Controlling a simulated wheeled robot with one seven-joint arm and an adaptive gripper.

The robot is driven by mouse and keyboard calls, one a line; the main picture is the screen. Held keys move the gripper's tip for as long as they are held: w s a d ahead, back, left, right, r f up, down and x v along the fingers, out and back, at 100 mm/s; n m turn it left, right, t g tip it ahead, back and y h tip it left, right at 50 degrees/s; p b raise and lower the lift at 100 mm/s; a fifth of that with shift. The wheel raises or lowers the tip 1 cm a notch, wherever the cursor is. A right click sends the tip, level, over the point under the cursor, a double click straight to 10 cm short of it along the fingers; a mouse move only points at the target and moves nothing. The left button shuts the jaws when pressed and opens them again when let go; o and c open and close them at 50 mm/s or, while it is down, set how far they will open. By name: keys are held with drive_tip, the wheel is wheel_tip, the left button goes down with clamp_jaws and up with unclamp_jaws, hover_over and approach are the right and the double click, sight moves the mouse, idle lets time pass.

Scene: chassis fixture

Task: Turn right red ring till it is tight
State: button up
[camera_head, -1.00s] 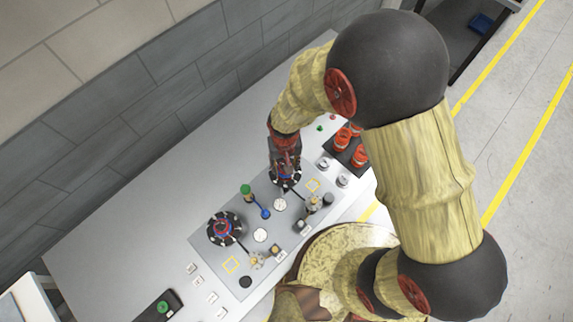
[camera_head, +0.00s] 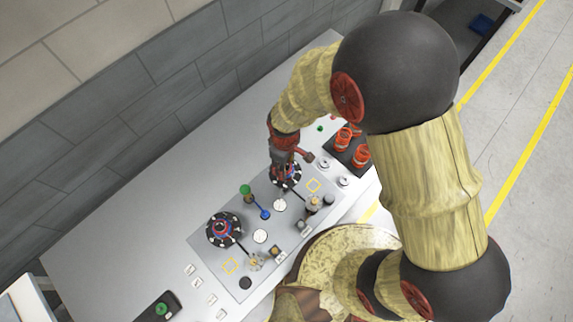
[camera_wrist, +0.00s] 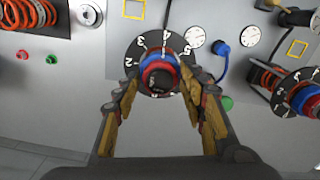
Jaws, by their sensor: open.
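The right red ring (camera_wrist: 158,78) is in the middle of the wrist view, with a blue ring (camera_wrist: 160,62) beside it over a black disc (camera_wrist: 124,56) with white numbers. In the head view this disc (camera_head: 292,184) is partly hidden by my gripper (camera_head: 287,172). In the wrist view my gripper (camera_wrist: 161,88) is open, with one finger on each side of the red ring. The gap to the left finger shows; whether the right finger touches the rings I cannot tell. The left dial, with its own red and blue rings (camera_head: 224,228), stands further left in the head view.
The grey panel (camera_head: 205,262) also holds a green-topped post (camera_head: 246,190), a blue connector (camera_head: 265,213) and white round gauges (camera_head: 260,236). Orange coils (camera_head: 361,157) stand on a dark tray at the right. The white table (camera_head: 130,200) is clear toward the wall.

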drive_tip(key=n, duration=0.8)
drive_tip(key=shift+b, duration=0.35)
